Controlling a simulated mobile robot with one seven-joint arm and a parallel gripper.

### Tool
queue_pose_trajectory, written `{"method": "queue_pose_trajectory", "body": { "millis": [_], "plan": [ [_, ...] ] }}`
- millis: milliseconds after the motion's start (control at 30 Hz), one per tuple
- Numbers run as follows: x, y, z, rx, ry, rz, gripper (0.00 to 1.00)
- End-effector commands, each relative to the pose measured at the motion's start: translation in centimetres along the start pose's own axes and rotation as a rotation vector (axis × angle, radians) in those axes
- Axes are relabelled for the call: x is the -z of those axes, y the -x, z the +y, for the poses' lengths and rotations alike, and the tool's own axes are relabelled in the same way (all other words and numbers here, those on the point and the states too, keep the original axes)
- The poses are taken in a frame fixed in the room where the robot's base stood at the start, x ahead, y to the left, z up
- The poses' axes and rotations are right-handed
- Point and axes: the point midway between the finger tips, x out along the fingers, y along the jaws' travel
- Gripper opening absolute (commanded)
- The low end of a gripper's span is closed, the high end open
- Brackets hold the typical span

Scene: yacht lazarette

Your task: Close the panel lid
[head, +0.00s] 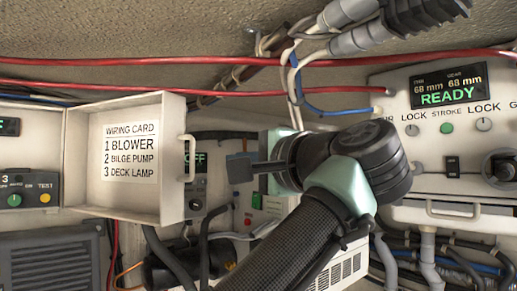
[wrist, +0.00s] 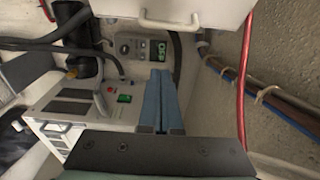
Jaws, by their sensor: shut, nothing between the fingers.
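The panel lid (head: 122,190) is a white, shallow tray-like door standing open at left in the head view, its inner face showing a wiring card (head: 130,150). Its pale handle (head: 188,160) is on the right edge. In the wrist view the lid (wrist: 190,8) and handle (wrist: 170,22) show at the top. My gripper (head: 238,167) is to the right of the handle, apart from it. Its two blue fingers (wrist: 160,78) are together and empty in the wrist view. A small panel with a green display (wrist: 143,48) shows beyond them; my gripper partly hides this area in the head view.
Red cables (head: 250,60) run across above the lid. Black hoses (head: 205,225) and a white box with a red button (head: 250,221) sit below my gripper. A READY console (head: 445,97) is at right. Pipes and a red cable (wrist: 243,80) line the wrist view's right side.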

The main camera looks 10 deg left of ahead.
Motion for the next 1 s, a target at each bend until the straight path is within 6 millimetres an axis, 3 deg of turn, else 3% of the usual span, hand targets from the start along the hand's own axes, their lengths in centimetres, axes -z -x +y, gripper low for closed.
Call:
{"method": "queue_pose_trajectory", "body": {
  "millis": [200,533,1000],
  "plan": [
    [-0.1,-5.0,-0.5,-0.003,-0.002,-0.002,0.0],
    [-3.1,-3.6,-0.1,0.0,0.001,0.002,0.0],
    [-3.7,-3.4,0.0,0.0,0.002,0.003,0.0]
  ]
}}
